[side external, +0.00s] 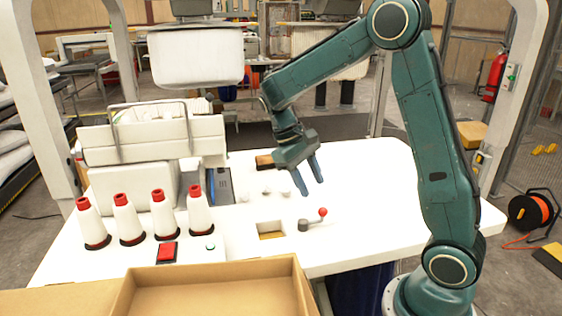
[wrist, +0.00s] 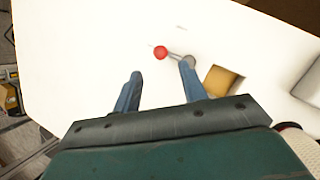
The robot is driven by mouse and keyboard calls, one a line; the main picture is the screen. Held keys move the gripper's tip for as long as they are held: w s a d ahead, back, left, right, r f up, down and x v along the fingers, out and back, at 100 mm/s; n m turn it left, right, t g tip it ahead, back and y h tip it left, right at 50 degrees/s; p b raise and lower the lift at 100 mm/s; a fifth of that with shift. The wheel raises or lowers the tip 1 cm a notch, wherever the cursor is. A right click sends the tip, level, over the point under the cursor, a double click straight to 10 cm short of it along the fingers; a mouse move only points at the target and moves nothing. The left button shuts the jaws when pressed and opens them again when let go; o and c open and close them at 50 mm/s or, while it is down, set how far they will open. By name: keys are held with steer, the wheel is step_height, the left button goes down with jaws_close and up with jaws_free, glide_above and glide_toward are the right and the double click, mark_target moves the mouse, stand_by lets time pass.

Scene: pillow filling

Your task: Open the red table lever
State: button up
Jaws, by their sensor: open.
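The red table lever (side external: 321,213) has a red ball knob on a short rod from a grey pivot, and it sits on the white table beside a square opening. It also shows in the wrist view (wrist: 161,53), with its knob beyond my fingertips and its pivot close to the right fingertip in the picture. My gripper (side external: 308,186) is open and empty, pointing down above the table, just behind the lever in the side view. In the wrist view my gripper's two blue fingers (wrist: 160,68) are spread apart. I see no contact with the lever.
The square opening (side external: 271,230) lies left of the lever. Several white cones with red tops (side external: 160,214), a red switch (side external: 167,252) and a white machine (side external: 150,140) stand at the left. A cardboard box (side external: 215,271) is in front. The table's right side is clear.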

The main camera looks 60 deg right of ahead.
mark_target(322, 208)
steer(key=x, duration=0.9)
steer(key=shift+s+f, duration=0.15)
steer(key=shift+f, duration=0.1)
jaws_close()
